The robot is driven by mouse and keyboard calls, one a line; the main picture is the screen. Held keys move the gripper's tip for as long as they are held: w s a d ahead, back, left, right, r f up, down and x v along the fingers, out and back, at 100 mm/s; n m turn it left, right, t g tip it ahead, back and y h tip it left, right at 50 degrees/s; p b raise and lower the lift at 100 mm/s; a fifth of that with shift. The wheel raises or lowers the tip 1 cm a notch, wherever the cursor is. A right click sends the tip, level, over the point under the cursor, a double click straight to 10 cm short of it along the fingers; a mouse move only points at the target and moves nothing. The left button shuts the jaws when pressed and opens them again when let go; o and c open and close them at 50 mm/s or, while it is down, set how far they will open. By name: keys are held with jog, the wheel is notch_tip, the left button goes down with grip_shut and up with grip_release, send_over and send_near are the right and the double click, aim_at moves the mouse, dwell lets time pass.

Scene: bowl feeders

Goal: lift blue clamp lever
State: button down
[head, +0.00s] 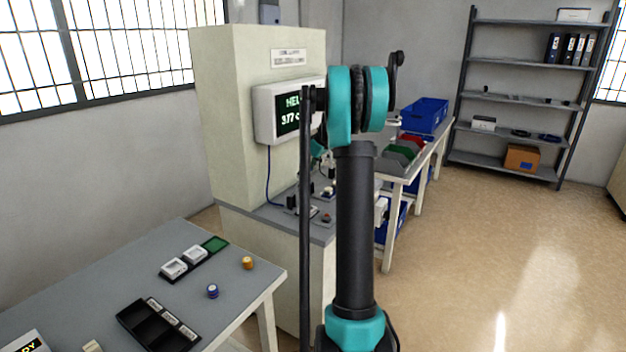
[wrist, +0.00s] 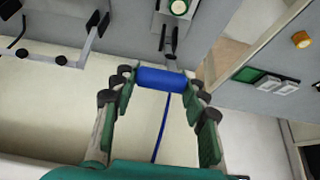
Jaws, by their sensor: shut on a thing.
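The blue clamp lever (wrist: 162,77) shows in the wrist view as a short blue handle lying crosswise between my fingertips. My gripper (wrist: 160,83) is shut on it, with one finger at each end of the handle. A dark metal fixture stands just beyond the handle; how the two join is partly hidden. In the head view my own arm covers most of the workstation, and the lever cannot be made out there.
A cream machine cabinet (head: 228,110) with a display (head: 290,112) rises behind the bench. A grey table (head: 110,268) at the left holds a black tray (head: 140,325) and small parts. A shelf rack (head: 515,100) stands far right. The floor at right is clear.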

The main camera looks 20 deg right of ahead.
jog(key=w+a+r+g+h, duration=0.1)
jog(key=w+a+g+h, duration=0.1)
jog(key=w+a, duration=0.1)
jog(key=shift+w+a+r+g, duration=0.25)
jog(key=shift+w+a+g, duration=0.1)
jog(key=shift+w, duration=0.5)
jog(key=c, duration=0.8)
grip_release()
jog(key=v, duration=1.2)
